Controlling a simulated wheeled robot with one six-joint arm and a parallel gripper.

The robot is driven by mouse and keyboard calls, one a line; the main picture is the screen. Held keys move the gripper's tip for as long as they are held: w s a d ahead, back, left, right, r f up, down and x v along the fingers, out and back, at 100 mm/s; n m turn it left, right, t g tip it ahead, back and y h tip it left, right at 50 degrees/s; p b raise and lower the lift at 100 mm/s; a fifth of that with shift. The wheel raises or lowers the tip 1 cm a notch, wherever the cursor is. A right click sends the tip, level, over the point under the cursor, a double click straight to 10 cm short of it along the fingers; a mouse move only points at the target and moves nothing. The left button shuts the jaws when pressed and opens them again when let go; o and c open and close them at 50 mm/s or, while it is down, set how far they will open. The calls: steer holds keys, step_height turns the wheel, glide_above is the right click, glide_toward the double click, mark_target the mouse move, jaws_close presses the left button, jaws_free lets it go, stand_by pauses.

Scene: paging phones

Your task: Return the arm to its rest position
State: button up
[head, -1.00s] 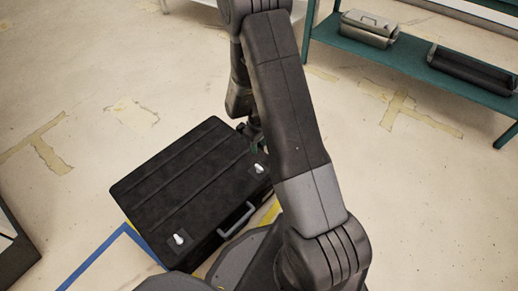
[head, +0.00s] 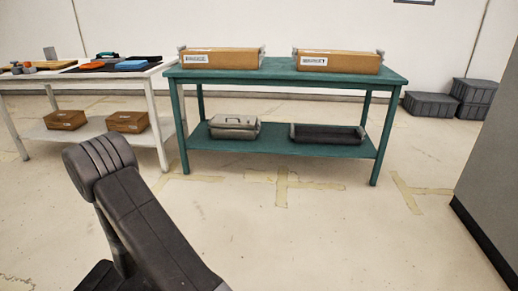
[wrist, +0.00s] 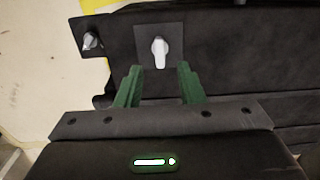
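My arm (head: 145,220) rises at the lower left of the head view, with its upper link leaning to the left. My gripper (wrist: 160,70) shows only in the wrist view. Its two green fingers are apart with nothing between them. A white latch (wrist: 159,50) on a dark plate lies just beyond the fingertips, on the black case (wrist: 230,50). I cannot tell if the fingers touch the case. A second white knob (wrist: 91,40) shows at the upper left.
A teal table (head: 280,75) with two cardboard boxes stands ahead, a white table (head: 150,75) to its left. Grey bins (head: 430,104) sit at the back right. A large grey block (head: 495,170) stands at the right edge. The floor between is clear.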

step_height(320, 180, down, 6)
steer(key=shift+r+b, duration=0.15)
steer(key=shift+b, duration=0.55)
steer(key=shift+r, duration=0.15)
step_height(320, 180, up, 14)
steer(key=r+p, duration=0.1)
steer(key=p, duration=0.4)
step_height(320, 180, down, 15)
steer(key=b, duration=0.5)
steer(key=shift+f, duration=0.2)
steer(key=shift+r+m, duration=0.25)
steer(key=shift+m, duration=0.45)
steer(key=m+p, duration=0.1)
steer(key=m, duration=0.3)
steer(key=m+p, duration=0.2)
steer(key=m, duration=0.4)
steer(key=shift+m, duration=0.3)
